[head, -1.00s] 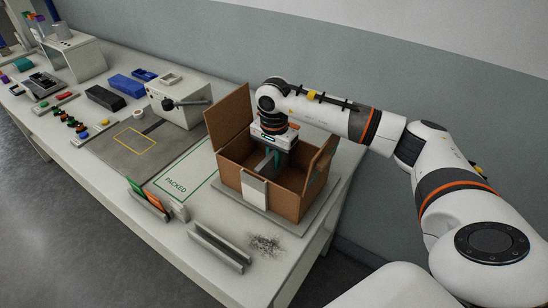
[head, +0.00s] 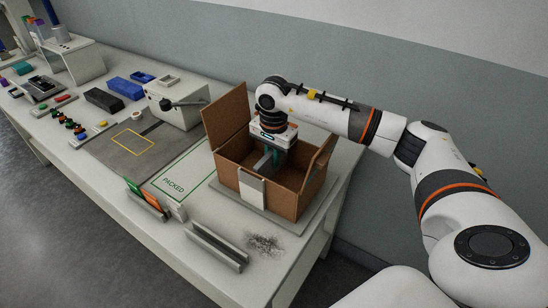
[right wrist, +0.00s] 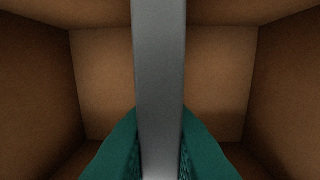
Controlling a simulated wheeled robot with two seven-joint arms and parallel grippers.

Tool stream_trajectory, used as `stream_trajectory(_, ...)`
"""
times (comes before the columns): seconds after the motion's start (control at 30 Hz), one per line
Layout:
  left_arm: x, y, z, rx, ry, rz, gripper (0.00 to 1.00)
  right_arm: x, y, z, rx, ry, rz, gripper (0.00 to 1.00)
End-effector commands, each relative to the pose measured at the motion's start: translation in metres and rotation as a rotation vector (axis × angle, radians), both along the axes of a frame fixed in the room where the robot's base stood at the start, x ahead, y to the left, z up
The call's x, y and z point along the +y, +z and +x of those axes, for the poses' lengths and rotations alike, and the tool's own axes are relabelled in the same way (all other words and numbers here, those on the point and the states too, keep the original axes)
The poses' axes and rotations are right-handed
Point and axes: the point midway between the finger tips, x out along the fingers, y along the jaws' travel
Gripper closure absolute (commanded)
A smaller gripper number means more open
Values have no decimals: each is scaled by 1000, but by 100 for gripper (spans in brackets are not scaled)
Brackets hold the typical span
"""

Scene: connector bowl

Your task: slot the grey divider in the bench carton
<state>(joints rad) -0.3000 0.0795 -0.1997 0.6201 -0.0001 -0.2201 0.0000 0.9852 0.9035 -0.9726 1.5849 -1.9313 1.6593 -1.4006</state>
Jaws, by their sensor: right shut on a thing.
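The open brown bench carton (head: 227,178) stands on a grey plate near the bench's right end, flaps raised at left and right. My right gripper (head: 271,160) points down into it, its teal fingers below the rim. In the right wrist view the grey divider (right wrist: 159,70) is a straight upright strip between the teal fingers, which are shut on it. Brown carton walls (right wrist: 215,75) surround it there, with space on both sides. The divider's lower edge is hidden, so I cannot tell whether it touches the floor. My left gripper is out of view.
A grey rail (head: 215,246) and a holder with green and orange cards (head: 143,192) lie in front of the carton. A PACKED outline (head: 180,180) is bare. A white box with a lever (head: 178,106) stands left, the wall behind.

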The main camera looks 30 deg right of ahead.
Motion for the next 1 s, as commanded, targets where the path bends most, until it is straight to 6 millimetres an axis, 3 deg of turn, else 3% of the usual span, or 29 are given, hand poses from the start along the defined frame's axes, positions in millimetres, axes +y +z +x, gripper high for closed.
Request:
stream_trajectory(0.03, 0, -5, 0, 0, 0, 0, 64, 6, -23, -9, 41, 14, -5, 100)
stream_trajectory(0.2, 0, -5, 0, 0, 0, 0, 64, 6, -23, -9, 41, 14, -5, 100)
stream_trajectory(0.23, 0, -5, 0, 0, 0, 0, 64, 6, -24, -9, 41, 14, -5, 85)
stream_trajectory(0.4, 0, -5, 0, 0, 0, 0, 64, 6, -24, -9, 41, 14, -4, 61)
stream_trajectory(0.77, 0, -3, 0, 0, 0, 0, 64, 7, -20, -9, 40, 15, -3, 61)
stream_trajectory(1.0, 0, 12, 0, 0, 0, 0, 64, 7, 6, -9, 29, 7, -5, 61)
